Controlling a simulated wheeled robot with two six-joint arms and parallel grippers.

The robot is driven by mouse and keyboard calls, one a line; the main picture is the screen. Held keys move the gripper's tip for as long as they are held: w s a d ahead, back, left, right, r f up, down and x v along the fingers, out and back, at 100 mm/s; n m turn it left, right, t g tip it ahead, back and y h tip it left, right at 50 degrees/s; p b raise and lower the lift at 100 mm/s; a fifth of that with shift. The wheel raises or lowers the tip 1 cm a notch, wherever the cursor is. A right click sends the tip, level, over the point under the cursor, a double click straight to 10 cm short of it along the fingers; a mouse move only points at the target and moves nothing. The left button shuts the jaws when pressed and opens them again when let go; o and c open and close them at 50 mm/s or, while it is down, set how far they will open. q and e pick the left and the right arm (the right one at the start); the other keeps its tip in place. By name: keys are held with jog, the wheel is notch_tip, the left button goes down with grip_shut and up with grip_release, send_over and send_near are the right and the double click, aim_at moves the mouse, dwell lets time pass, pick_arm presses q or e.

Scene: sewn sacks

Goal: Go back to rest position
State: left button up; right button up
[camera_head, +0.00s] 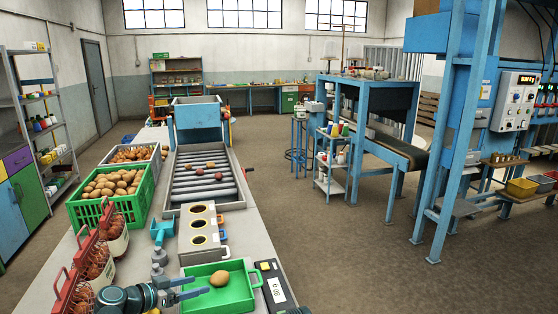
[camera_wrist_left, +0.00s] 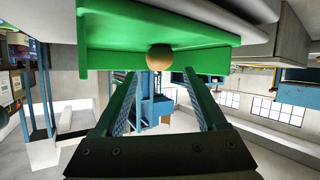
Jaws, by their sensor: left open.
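My left gripper (camera_head: 192,288) comes in at the bottom of the head view. Its two fingers are apart and empty, at the left side of a green tray (camera_head: 243,293). One brown potato (camera_head: 219,278) lies in the tray, to the right of the fingertips and apart from them. In the left wrist view, which looks upside down, the open fingers (camera_wrist_left: 163,95) point toward the green tray (camera_wrist_left: 110,50) and the potato (camera_wrist_left: 160,57); nothing is between them. Several filled net sacks with red tops (camera_head: 94,262) stand at the left edge of the table. My right gripper is not visible.
A green crate of potatoes (camera_head: 143,197) and a grey crate (camera_head: 158,160) stand behind the sacks. A roller conveyor (camera_head: 205,205) leads to a block with three round holes (camera_head: 183,254). Open floor lies to the right.

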aim_at(213, 278)
pick_arm(q)
jog(key=p+v, duration=0.1)
jog(key=v, duration=0.3)
jog(key=shift+s+a+r, duration=0.15)
jog(key=shift+s+r, duration=0.05)
jog(key=shift+r, duration=0.05)
jog(key=b+x, duration=0.1)
jog(key=x, duration=0.3)
jog(key=b+x, duration=0.2)
jog(key=x, duration=0.2)
jog(key=f+b+x, duration=0.1)
jog(key=b+x, duration=0.1)
jog(key=x, duration=0.2)
jog(key=shift+w+f, duration=0.1)
jog(key=shift+r+p, duration=0.75)
jog(key=shift+r, duration=0.05)
notch_tip(213, 278, up, 10)
jog(key=p, duration=1)
jog(key=s+a+r+n+y+p, duration=0.1)
jog(key=s+a+r+p, duration=0.1)
jog(key=s+a, duration=0.5)
jog(key=s+a+r+t+p, duration=0.1)
jog(key=s+a+r+p, duration=0.1)
jog(key=s+a, duration=0.5)
jog(key=shift+a+n+y, duration=0.4)
jog(key=shift+a, duration=1.4)
